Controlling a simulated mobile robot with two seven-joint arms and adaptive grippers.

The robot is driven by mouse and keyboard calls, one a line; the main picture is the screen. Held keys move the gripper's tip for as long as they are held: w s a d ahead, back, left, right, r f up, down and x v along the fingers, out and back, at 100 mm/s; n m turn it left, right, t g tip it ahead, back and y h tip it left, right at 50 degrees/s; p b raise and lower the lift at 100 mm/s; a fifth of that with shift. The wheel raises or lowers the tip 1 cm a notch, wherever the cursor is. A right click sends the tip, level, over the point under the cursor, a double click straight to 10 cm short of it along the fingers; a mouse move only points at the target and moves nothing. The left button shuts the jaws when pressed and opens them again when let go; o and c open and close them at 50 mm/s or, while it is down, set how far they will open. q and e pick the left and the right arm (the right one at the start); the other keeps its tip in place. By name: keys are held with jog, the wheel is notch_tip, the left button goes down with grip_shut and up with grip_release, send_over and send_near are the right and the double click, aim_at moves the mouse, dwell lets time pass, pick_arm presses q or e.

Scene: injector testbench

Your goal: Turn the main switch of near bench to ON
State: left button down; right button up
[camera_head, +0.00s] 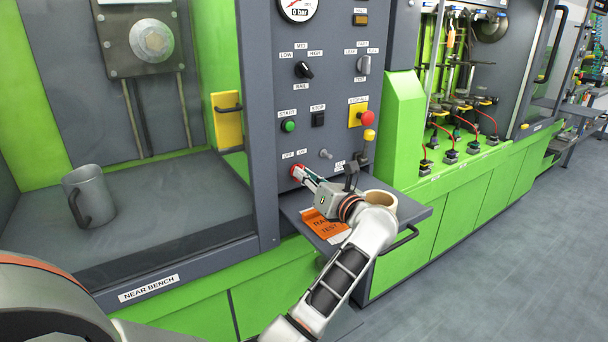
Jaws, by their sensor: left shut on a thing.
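The near bench carries the label NEAR BENCH (149,288) on its front edge. Its grey control panel (335,110) stands upright in the middle of the view. The main switch (296,171) shows as a small red part low on the panel, under the OFF and ON labels (294,154). My left gripper (302,176) reaches it from the lower right and is shut on it. The fingertips cover much of the switch, so I cannot tell which way it points. My right gripper is not in view.
A shelf (408,221) under the panel holds an orange card (326,224) and a tan ring-shaped object (380,198), close under my left wrist. A grey mug (88,196) stands on the left worktop.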

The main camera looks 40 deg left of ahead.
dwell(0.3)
pick_arm(q)
jog(key=c, duration=2.1)
grip_release()
jog(key=shift+d, duration=0.2)
jog(key=v, duration=0.7)
jog(key=shift+s+d, duration=0.1)
